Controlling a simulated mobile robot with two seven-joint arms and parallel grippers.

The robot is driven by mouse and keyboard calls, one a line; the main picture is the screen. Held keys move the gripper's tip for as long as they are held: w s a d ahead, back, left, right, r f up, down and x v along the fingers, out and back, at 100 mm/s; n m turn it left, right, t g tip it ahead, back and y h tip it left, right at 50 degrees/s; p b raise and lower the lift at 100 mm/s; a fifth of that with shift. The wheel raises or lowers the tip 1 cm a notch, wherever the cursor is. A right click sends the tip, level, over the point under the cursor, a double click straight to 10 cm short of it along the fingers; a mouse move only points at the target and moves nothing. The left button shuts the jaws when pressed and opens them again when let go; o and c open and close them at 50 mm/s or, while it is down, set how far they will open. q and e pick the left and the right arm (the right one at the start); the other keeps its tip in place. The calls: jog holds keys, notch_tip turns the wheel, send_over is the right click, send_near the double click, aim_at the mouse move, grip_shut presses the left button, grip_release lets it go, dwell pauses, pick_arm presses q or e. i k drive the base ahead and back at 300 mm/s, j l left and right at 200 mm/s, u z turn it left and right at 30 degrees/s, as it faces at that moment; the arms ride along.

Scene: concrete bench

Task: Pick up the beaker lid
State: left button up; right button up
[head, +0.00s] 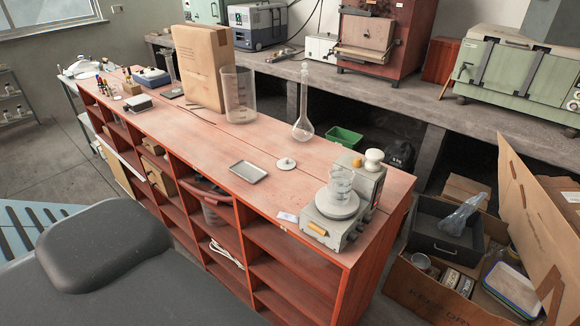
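A small white round disc with a knob (286,163), which looks like the beaker lid, lies flat on the red wooden bench top (215,145). It is right of a small metal tray (248,172). A clear glass beaker (341,184) stands upright on the round white plate of a grey bench device (334,222) near the bench's right end. A larger clear beaker (239,95) stands further back beside a cardboard box. Neither of my grippers is in view.
A tall glass flask (303,115) stands behind the disc, near the bench's back edge. The cardboard box (203,65) and small bottles (104,82) are further left. Open cardboard boxes (445,285) fill the floor at the right. The bench top around the disc is mostly clear.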

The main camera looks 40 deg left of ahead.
aim_at(285, 164)
jog(key=i+l+u, duration=0.1)
jog(key=u, duration=0.65)
jog(key=i+l+u, duration=0.15)
jog(key=l+u, duration=0.4)
jog(key=l, duration=0.3)
jog(key=i+l+u, duration=0.15)
jog(key=l, duration=0.3)
jog(key=l+u, duration=0.1)
jog(key=l, duration=0.35)
jog(key=i+l, duration=0.1)
jog(key=l, duration=1.6)
jog(key=i+u, duration=0.05)
jog(key=i, duration=0.05)
